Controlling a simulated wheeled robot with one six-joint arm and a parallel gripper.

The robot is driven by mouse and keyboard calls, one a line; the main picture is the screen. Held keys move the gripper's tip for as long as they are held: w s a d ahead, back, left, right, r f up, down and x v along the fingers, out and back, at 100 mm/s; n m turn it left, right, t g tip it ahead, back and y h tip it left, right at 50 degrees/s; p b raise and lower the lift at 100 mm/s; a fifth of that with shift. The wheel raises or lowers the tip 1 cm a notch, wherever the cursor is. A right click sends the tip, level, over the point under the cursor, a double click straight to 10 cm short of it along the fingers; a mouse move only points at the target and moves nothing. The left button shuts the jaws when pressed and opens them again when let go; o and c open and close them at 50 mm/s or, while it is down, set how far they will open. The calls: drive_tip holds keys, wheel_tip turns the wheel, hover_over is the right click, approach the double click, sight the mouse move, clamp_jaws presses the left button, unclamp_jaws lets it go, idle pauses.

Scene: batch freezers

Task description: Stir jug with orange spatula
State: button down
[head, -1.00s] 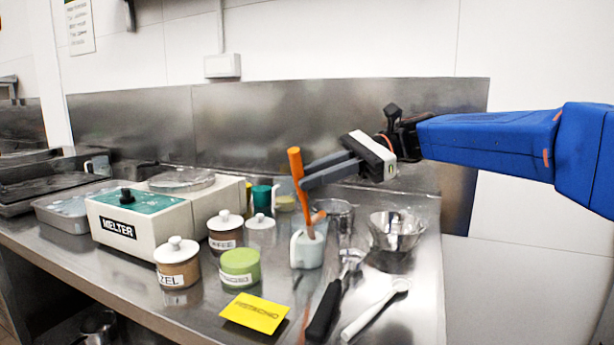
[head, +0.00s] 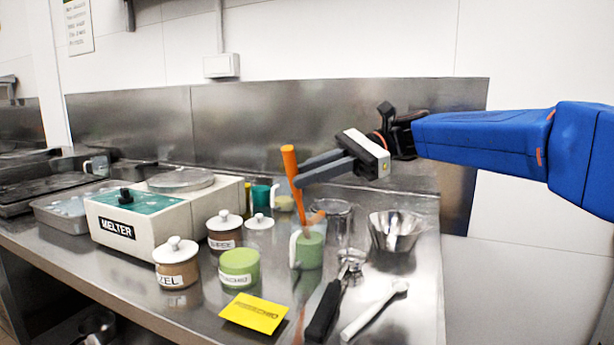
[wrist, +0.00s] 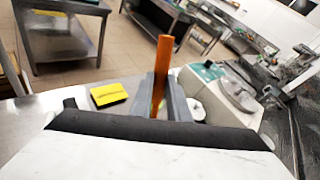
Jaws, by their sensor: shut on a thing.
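The orange spatula (head: 293,175) stands tilted in the jug, its handle leaning to the left at the top. My gripper (head: 300,178) is shut on the handle, above the jug; the handle also shows between the fingers in the wrist view (wrist: 161,75). The jug (head: 308,252) is small, with a white handle on its left, and its content looks green. It stands on the steel counter. The spatula's lower end is hidden inside the jug.
A steel bowl (head: 394,232) and a clear container (head: 334,216) stand right of the jug. A black-handled scoop (head: 325,308) and a white spoon (head: 374,312) lie in front. Several labelled jars, a yellow card (head: 254,313) and the melter (head: 150,222) are to the left.

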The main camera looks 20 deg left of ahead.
wheel_tip(320, 180, up, 6)
drive_tip(key=s, duration=0.2)
drive_tip(key=shift+s+r, duration=0.25)
drive_tip(key=shift+s, duration=0.15)
idle(0.4)
drive_tip(key=shift+a, duration=0.1)
idle(0.6)
wheel_tip(320, 180, up, 5)
drive_tip(key=shift+f, duration=0.1)
idle(0.6)
idle(0.9)
